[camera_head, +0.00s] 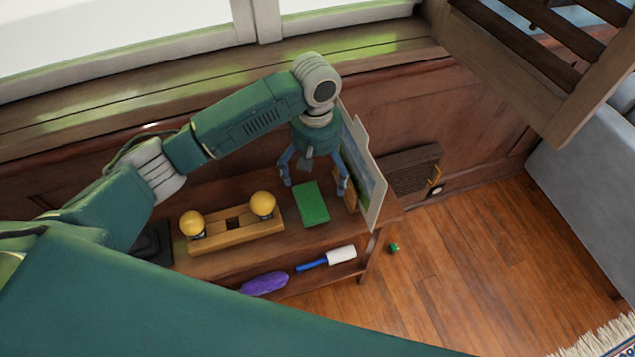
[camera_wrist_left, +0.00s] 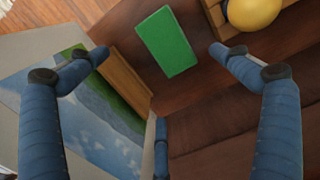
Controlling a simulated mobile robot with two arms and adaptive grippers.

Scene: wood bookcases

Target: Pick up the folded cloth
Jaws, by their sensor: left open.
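The folded cloth appears to be the green flat rectangle (camera_head: 311,204) on the top of the small wooden bookcase (camera_head: 225,261). It also shows in the left wrist view (camera_wrist_left: 167,41), near the top middle. My left gripper (camera_head: 313,190) is open and empty, with its fingers pointing down above the bookcase top. In the left wrist view its two fingertips (camera_wrist_left: 157,55) lie on either side of the green cloth, apart from it. I cannot tell the exact height between them. My right gripper is not in view.
A picture panel (camera_head: 364,170) stands upright close to the right of the gripper. A wooden stand with two yellow balls (camera_head: 233,230) is left of the cloth. A lint roller (camera_head: 340,255) and a purple item (camera_head: 264,283) lie on the lower shelf. Floor (camera_head: 470,240) is mostly clear.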

